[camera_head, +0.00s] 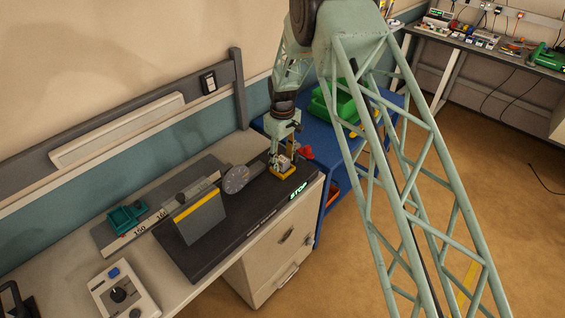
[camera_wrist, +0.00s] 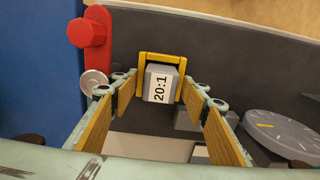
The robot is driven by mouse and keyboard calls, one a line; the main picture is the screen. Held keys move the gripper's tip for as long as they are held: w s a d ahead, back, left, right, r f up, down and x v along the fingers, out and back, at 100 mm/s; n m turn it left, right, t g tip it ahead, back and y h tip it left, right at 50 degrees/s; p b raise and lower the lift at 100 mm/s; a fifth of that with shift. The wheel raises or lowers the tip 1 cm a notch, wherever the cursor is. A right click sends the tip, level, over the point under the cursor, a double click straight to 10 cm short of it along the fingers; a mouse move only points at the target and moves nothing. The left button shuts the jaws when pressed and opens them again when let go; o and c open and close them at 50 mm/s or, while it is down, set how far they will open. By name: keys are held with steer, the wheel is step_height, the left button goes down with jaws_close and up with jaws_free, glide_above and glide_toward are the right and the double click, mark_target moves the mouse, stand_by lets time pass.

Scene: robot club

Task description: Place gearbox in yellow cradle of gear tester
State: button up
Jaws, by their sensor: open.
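The gearbox (camera_wrist: 160,84) is a grey block with a white "20:1" label. In the wrist view it sits between the side walls of the yellow cradle (camera_wrist: 163,56), with the cradle's bar behind it. In the head view the gearbox (camera_head: 284,162) shows small above the yellow cradle (camera_head: 283,176), on the dark gear tester (camera_head: 258,196). My gripper (camera_wrist: 158,92) is open, with its fingers on either side of the gearbox and gaps between. In the head view my gripper (camera_head: 284,150) is directly over the cradle and hides part of it. How deep the gearbox sits cannot be told.
A round grey dial (camera_head: 236,179) stands left of the cradle and also shows in the wrist view (camera_wrist: 285,132). A red knob (camera_wrist: 88,32) is at the tester's edge, beside a blue cabinet (camera_head: 327,140). A yellow-striped grey box (camera_head: 199,212) stands farther left.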

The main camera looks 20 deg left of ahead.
mark_target(283, 159)
step_height(283, 159, up, 11)
steer(key=shift+b, duration=0.4)
stand_by(0.9)
steer(key=shift+d, duration=0.1)
